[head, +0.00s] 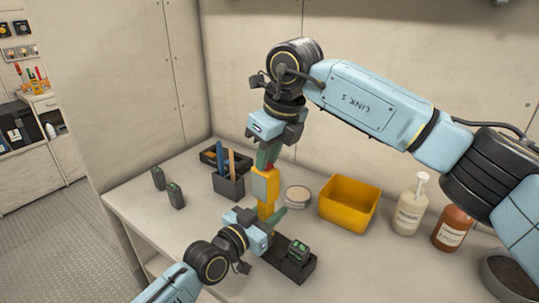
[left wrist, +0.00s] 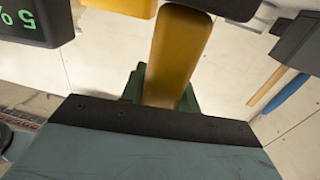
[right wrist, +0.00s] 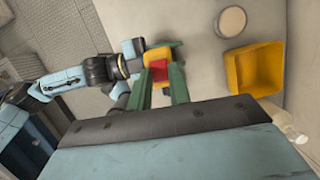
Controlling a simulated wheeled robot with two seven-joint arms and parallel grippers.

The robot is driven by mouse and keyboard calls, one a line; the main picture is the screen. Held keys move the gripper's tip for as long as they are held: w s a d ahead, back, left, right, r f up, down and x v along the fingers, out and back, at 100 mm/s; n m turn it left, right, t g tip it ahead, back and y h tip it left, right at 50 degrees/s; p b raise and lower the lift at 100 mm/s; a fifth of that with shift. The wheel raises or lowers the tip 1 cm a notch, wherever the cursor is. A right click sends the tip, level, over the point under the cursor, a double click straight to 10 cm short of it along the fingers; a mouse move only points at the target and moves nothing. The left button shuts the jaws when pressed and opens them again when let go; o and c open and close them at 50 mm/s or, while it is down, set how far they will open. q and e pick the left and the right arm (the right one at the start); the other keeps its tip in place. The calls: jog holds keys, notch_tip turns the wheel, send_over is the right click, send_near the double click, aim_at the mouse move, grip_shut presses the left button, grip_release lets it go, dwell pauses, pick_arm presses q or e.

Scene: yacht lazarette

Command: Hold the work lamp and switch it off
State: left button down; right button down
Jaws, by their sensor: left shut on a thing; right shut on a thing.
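The yellow work lamp (head: 265,187) stands upright above the bench, with a red part (right wrist: 158,73) at its top end. My left gripper (head: 269,223) is shut on its lower yellow handle, which also shows between the green fingers in the left wrist view (left wrist: 178,60). My right gripper (head: 268,155) comes down from above, and its green fingers are shut at the lamp's top end, one on each side of the red part in the right wrist view. The fingers partly hide the lamp's top. I cannot tell whether the lamp is lit.
A black charger (head: 284,268) with a green display is close beside my left gripper. Two dark packs (head: 176,196) stand at the left. The front left of the bench is clear.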

jog(key=shift+w+a+g+h, duration=0.15)
jog(key=shift+a+g+h, duration=0.05)
jog(key=shift+g+h, duration=0.4)
jog(key=shift+w+a+g+h, duration=0.1)
jog(key=shift+a+g+h, duration=0.05)
jog(key=shift+g+h, duration=0.45)
jog(key=c, duration=1.3)
grip_release()
jog(key=shift+r, duration=0.1)
notch_tip(320, 180, up, 8)
jog(key=shift+f, duration=0.25)
